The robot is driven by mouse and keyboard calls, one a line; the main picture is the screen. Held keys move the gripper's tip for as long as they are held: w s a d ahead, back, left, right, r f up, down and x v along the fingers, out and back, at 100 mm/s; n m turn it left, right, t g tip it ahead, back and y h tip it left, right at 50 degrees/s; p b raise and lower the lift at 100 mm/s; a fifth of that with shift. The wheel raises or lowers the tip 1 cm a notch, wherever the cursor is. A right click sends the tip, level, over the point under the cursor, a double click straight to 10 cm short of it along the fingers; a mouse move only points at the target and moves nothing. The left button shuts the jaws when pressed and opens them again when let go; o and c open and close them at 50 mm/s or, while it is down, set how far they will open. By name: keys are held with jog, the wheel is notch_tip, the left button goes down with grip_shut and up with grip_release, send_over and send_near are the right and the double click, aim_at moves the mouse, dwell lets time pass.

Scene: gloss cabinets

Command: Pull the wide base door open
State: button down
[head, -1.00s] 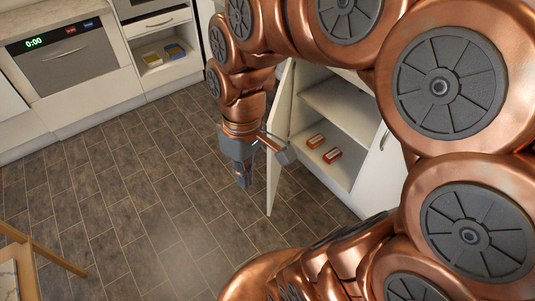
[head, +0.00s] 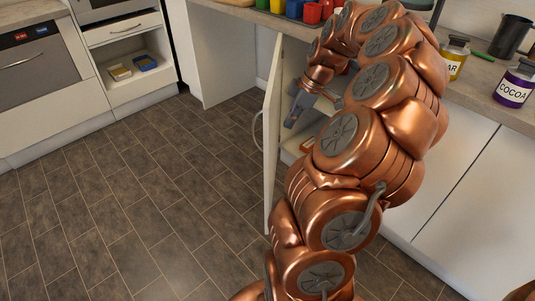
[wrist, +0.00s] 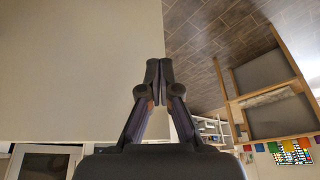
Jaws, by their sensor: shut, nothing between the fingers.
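The wide base door (head: 271,140) stands swung well out from the cabinet, seen nearly edge-on in the head view. Its curved handle (head: 257,130) is on the left, outer side. My gripper (head: 291,121) is to the right of the door, between its inner side and the cabinet opening. In the wrist view the two fingers (wrist: 159,72) are together with nothing between them. A plain pale panel (wrist: 75,70), probably the door's inner face, fills the left of that view; I cannot tell whether the gripper touches it. My arm hides much of the cabinet interior.
The counter above holds coloured cups (head: 312,13), a cocoa jar (head: 514,84) and a dark pitcher (head: 510,36). An open shelf (head: 135,85) holds two small trays at the back left. The tiled floor (head: 130,210) left of the door is clear. A wooden frame (wrist: 262,98) shows in the wrist view.

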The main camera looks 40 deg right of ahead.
jog(key=d+f, duration=0.3)
jog(key=w+a+f, duration=0.4)
jog(key=w+f, duration=0.1)
jog(key=f, duration=0.4)
jog(key=shift+w+a+b, duration=0.2)
jog(key=shift+b, duration=0.15)
jog(key=shift+f, duration=0.1)
jog(key=shift+a, duration=0.1)
